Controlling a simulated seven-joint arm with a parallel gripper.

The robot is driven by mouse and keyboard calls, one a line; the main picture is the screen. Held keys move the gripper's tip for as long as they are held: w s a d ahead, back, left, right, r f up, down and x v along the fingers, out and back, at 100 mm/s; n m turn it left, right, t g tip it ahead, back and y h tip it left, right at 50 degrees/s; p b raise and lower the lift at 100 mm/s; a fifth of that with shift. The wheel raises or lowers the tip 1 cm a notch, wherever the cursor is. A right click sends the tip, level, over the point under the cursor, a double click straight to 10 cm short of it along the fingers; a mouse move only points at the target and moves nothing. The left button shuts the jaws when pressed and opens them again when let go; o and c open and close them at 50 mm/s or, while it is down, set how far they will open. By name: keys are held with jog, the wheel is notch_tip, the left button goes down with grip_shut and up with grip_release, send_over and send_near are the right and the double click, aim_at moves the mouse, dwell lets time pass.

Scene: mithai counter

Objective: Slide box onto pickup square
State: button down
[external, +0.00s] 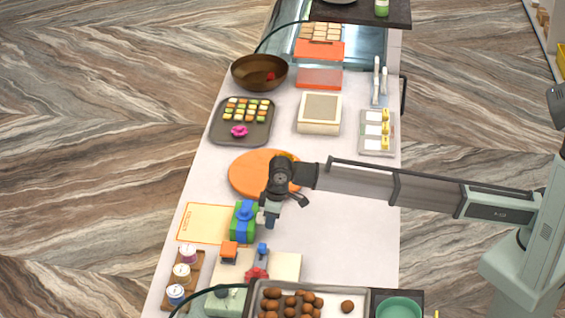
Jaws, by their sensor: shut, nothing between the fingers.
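The box (237,229) is green with a blue ribbon and bow. It stands upright on the white counter, at the right part of the pickup square (202,224), a cream mat with an orange border. The box hides the square's right side, so I cannot tell how much of the box rests on it. My gripper (270,222) is shut and empty, pointing down just right of the box. I cannot tell whether the fingers touch it.
An orange round board (245,172) lies behind the gripper. Small orange (229,252) and blue (262,250) items stand in front of the box. Jars on a wooden rack (188,262) and a tray of brown balls (345,290) are nearer. The counter right of the gripper is clear.

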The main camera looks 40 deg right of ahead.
aim_at(256, 215)
jog(key=shift+w+a, duration=1.7)
jog(key=shift+s+d, duration=1.1)
jog(key=shift+r, duration=4)
